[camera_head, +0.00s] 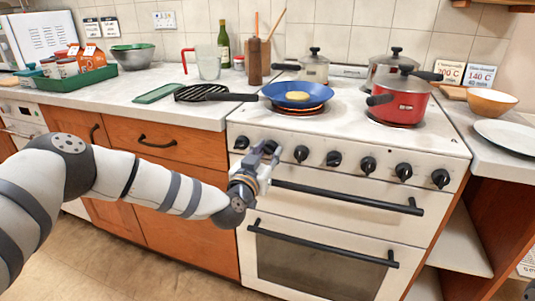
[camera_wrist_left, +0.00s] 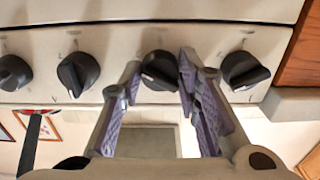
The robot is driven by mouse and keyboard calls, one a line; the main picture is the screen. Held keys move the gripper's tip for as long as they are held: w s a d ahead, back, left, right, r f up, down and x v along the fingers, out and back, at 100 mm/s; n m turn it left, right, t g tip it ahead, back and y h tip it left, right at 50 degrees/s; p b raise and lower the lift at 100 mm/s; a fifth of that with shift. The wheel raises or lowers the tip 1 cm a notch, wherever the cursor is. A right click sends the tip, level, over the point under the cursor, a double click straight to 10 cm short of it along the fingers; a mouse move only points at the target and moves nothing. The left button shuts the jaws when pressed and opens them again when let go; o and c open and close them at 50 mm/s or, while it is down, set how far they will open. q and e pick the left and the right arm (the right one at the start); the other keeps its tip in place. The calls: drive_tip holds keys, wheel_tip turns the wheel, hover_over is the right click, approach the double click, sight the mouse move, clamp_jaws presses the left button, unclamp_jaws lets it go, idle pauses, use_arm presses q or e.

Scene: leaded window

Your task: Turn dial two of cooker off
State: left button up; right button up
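The cooker (camera_head: 345,131) is white, with a row of several black dials along its front panel. Dial two, counted from the left in the head view, is mostly hidden there behind my left gripper (camera_head: 266,155). In the left wrist view, flipped left to right, dial two (camera_wrist_left: 161,70) is second from the right, with its grip ridge tilted. My left gripper (camera_wrist_left: 160,72) is open, with one finger on each side of this dial. The right finger is very close to it; contact is unclear. Dial one (camera_wrist_left: 246,71) is just beyond that finger.
A blue pan (camera_head: 298,96) with yellow food stands on a glowing red ring. A red pot (camera_head: 400,97) and steel pots stand on the hob. A black oven handle (camera_head: 345,196) sticks out below the dials. Dial three (camera_head: 301,153) is close by my gripper.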

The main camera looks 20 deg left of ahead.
use_arm(q)
drive_tip(key=shift+c, duration=1.2)
drive_tip(key=shift+n, duration=0.3)
drive_tip(key=n, duration=0.5)
drive_tip(key=shift+f+n+b, duration=0.15)
drive_tip(key=shift+n+b, duration=0.15)
drive_tip(key=shift+b, duration=0.05)
drive_tip(key=n+b, duration=0.1)
drive_tip(key=n, duration=0.5)
drive_tip(key=n+b, duration=0.2)
drive_tip(key=n, duration=0.4)
drive_tip(key=shift+d+n+b, duration=0.1)
drive_tip(key=shift+n+b, duration=0.8)
drive_tip(key=shift+n, duration=0.6)
drive_tip(key=shift+n+b, duration=0.7)
drive_tip(key=shift+n, duration=0.6)
use_arm(e)
drive_tip(key=s+f+g, duration=0.1)
drive_tip(key=s+f, duration=0.4)
drive_tip(key=f, duration=0.1)
drive_tip(key=shift+f+g, duration=0.35)
drive_tip(key=shift+g, duration=0.05)
use_arm(q)
drive_tip(key=shift+r, duration=0.25)
